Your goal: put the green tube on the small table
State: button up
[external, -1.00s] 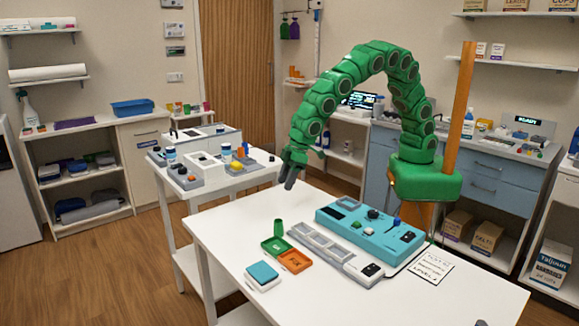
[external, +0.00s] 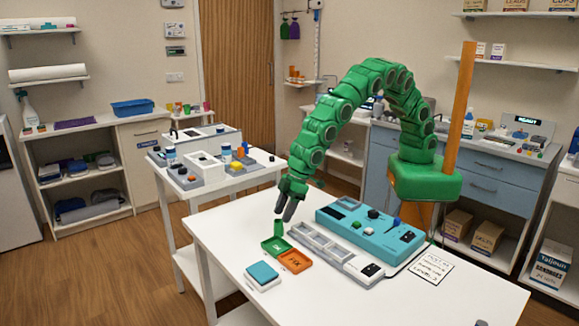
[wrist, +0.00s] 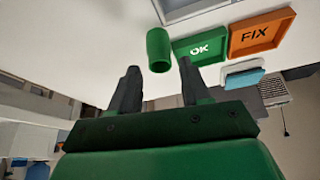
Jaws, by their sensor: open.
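The green tube (external: 279,227) stands upright on the white front table (external: 225,240), by the back corner of the green OK tray. My gripper (external: 283,213) is open and empty, pointing down just above the tube in the external view. In the wrist view the tube (wrist: 158,50) appears between and just beyond the two dark fingertips (wrist: 158,67), and the fingers are not closed on it. A smaller white table (external: 232,181) stands behind and left of the front table, with several devices and bottles on it.
The green OK tray (external: 271,246) and orange FIX tray (external: 295,261) lie close beside the tube. A teal-topped block (external: 262,274) is in front. A grey rack (external: 335,255) and teal device (external: 370,231) lie to the right. The small table's front edge looks partly clear.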

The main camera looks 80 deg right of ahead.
aim_at(275, 231)
jog(key=shift+x, duration=2.35)
jog(key=shift+w+a+r, duration=0.1)
grip_shut()
jog(key=shift+r, duration=1.65)
jog(key=s+d+r, duration=0.9)
jog(key=s, duration=0.1)
jog(key=shift+s+d+r, duration=0.15)
jog(key=shift+s+r, duration=0.1)
jog(key=shift+r, duration=0.05)
